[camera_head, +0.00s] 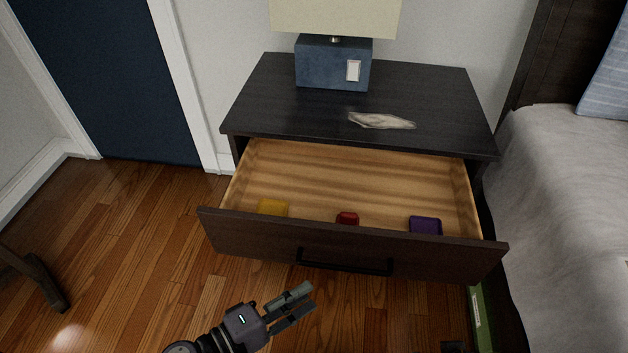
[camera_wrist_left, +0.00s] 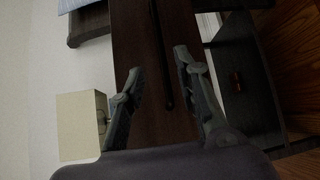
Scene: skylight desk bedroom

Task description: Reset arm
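My left gripper (camera_head: 311,294) is in front of the pulled-out drawer (camera_head: 250,236), below its black handle (camera_head: 345,266). Its two fingers are apart with nothing between them. In the left wrist view the left gripper (camera_wrist_left: 159,62) also shows spread fingers, with the dark brown drawer front (camera_wrist_left: 148,122) beyond them. It does not appear to touch the drawer. A small dark piece at the bottom edge of the head view may be part of my right gripper; its fingers cannot be made out.
The open drawer holds a yellow item (camera_head: 273,208), a red item (camera_head: 347,218) and a purple item (camera_head: 425,225). The black nightstand (camera_head: 260,100) bears a lamp (camera_head: 333,62) and a crumpled pale item (camera_head: 381,121). A bed (camera_head: 565,210) stands right.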

